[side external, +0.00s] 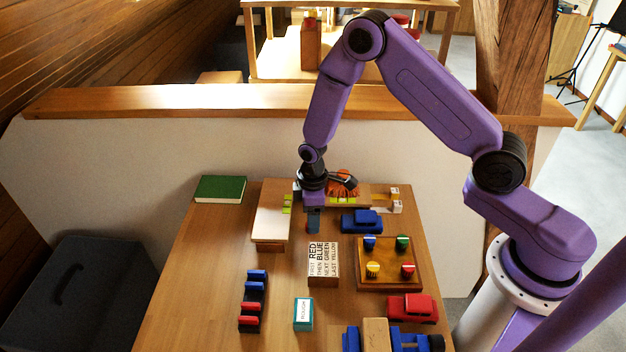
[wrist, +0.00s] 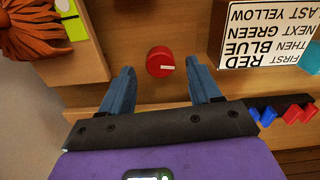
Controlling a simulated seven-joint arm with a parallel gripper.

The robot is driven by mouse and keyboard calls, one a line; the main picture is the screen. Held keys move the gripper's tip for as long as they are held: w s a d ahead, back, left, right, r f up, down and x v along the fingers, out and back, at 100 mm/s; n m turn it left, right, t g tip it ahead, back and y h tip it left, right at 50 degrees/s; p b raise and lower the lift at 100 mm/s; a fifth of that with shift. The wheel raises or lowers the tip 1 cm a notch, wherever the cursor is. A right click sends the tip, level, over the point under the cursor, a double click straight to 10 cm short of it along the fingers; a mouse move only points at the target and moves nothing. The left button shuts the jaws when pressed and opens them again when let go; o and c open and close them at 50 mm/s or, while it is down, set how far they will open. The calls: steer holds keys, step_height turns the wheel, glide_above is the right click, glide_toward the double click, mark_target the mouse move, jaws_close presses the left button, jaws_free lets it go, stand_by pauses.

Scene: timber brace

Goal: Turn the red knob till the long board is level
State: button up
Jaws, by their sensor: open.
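The red knob (wrist: 160,62) has a white mark pointing right in the wrist view. My gripper (wrist: 160,66) is open, with one blue finger on each side of the knob and a visible gap to each; height above it is hard to judge. In the side view my gripper (side external: 313,217) points down at the back of the table and the knob cannot be made out. A long wooden board (side external: 376,192) seems to run beside it, with an orange-brown object (side external: 343,186) and yellow-green pieces (side external: 346,200). I cannot tell whether the board is level.
A white-topped block (side external: 272,222) stands left of my gripper, and a blue toy car (side external: 362,222) stands right. A lettered sign block (side external: 323,260), a board of coloured knobs (side external: 390,282) and a red car (side external: 412,308) are nearer the front.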

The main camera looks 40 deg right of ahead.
step_height(320, 180, up, 15)
steer(key=shift+r, duration=0.15)
stand_by(0.4)
steer(key=shift+s, duration=0.1)
steer(key=s+d+r+n, duration=0.1)
steer(key=s+r, duration=0.2)
steer(key=s, duration=0.6)
steer(key=s+d+r, duration=0.1)
steer(key=s+r, duration=0.2)
steer(key=s, duration=0.7)
steer(key=s+d+r+n, duration=0.1)
steer(key=s+r, duration=0.2)
steer(key=s, duration=0.7)
steer(key=shift+s+d+n, duration=0.2)
steer(key=shift+d+n, duration=0.1)
steer(key=shift+d, duration=0.05)
steer(key=shift+w, duration=0.1)
